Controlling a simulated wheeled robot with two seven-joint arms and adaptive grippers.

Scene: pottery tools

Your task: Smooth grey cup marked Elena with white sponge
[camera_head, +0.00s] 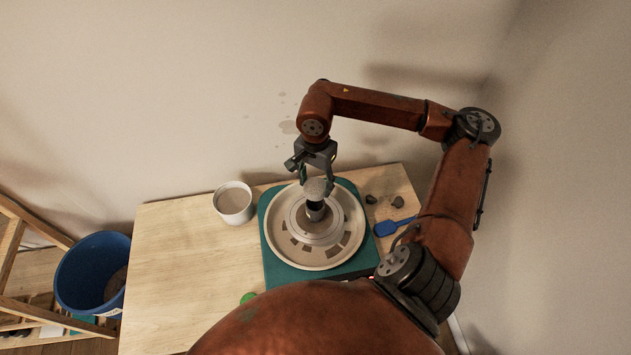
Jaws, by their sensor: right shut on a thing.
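My right gripper (317,176) points down over the pottery wheel and is shut on a pale, rounded piece that looks like the white sponge (316,188). Directly below it, a small dark grey cup (315,213) stands near the middle of the wheel. The sponge overlaps the cup's top in this view, and I cannot tell whether they touch. No name can be read on the cup. The wheel's round pan (283,251) sits on a teal base (272,272). My left gripper is not in view.
A white pot of greyish liquid (233,206) stands left of the wheel. A blue tool (392,226) and two small dark lumps (398,201) lie to its right. A green item (248,297) is near the front. The left tabletop (175,265) is clear. A blue bucket (72,270) stands beyond it.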

